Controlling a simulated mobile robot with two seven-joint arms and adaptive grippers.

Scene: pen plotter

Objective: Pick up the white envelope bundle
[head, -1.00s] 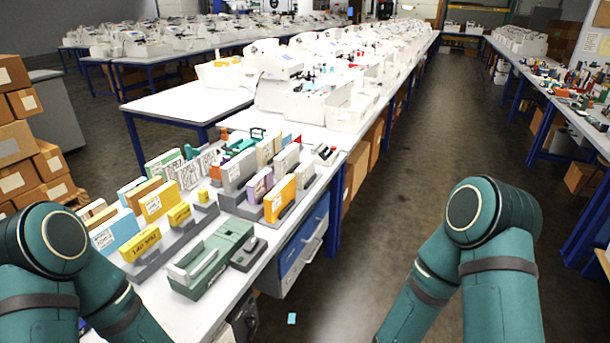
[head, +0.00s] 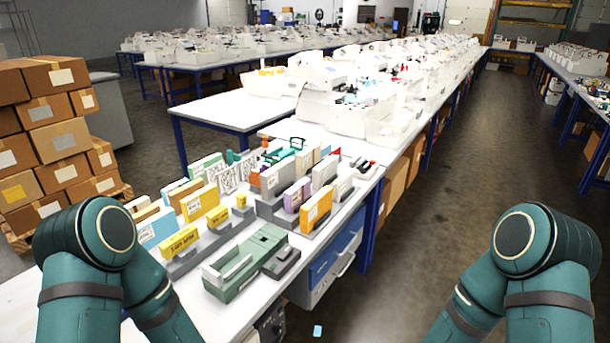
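Several upright boxes and packs stand in grey holders on the near white table (head: 195,318). White packs with black markings (head: 228,181) stand in the back left row, between a yellow box (head: 200,204) and a grey box (head: 277,178). I cannot tell whether one of these is the white envelope bundle. An orange box (head: 316,209) and a green device with a pale top (head: 244,262) are nearer the front. My two teal arms show at the lower left and lower right. Neither gripper is in view.
Stacked cardboard boxes (head: 58,140) stand at the left. A blue drawer unit (head: 335,258) is under the table's right side. Long tables with white machines (head: 340,90) run back.

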